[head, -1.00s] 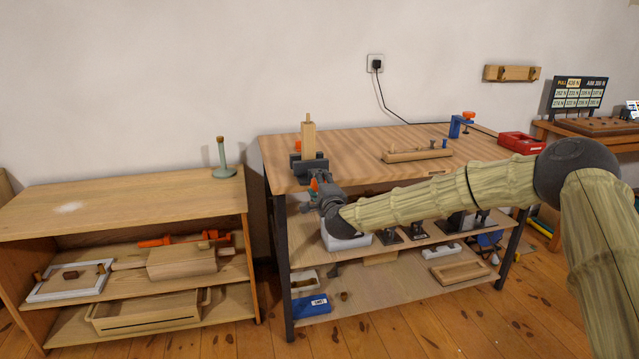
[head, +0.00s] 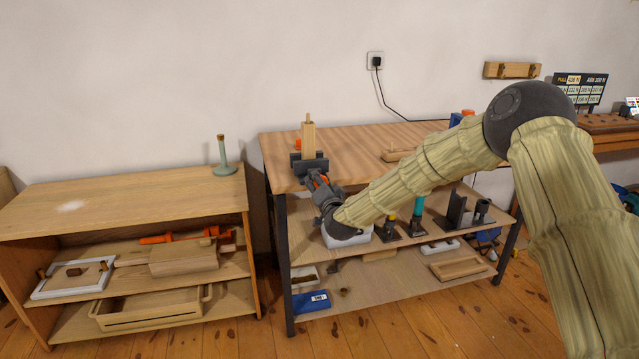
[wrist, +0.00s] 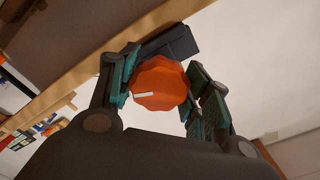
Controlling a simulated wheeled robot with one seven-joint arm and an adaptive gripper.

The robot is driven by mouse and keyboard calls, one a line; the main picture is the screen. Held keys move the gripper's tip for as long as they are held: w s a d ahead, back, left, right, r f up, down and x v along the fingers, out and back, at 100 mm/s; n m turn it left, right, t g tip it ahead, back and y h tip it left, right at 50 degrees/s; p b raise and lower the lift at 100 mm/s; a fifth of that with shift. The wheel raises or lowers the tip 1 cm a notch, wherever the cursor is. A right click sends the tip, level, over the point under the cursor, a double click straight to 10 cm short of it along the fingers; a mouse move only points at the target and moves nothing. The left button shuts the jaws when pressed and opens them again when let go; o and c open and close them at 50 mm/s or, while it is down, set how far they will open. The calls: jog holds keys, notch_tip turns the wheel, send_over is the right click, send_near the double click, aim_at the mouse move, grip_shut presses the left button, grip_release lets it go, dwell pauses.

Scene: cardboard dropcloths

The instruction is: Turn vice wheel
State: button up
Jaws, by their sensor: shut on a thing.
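My gripper (head: 318,182) is at the front of the vice in the head view. In the wrist view its teal-padded fingers (wrist: 165,92) sit on both sides of the orange wheel, shut on it. The wheel is mostly hidden by my gripper in the head view.
The workbench top (head: 355,146) is striped wood, with a wooden block (head: 398,155) partly behind my arm. Holders and a white box stand on the shelf under it.

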jog(key=shift+f+n, duration=0.15)
jog(key=shift+n, duration=0.85)
jog(key=o, duration=1.1)
jog(key=shift+c, duration=0.2)
jog(key=v, duration=1.2)
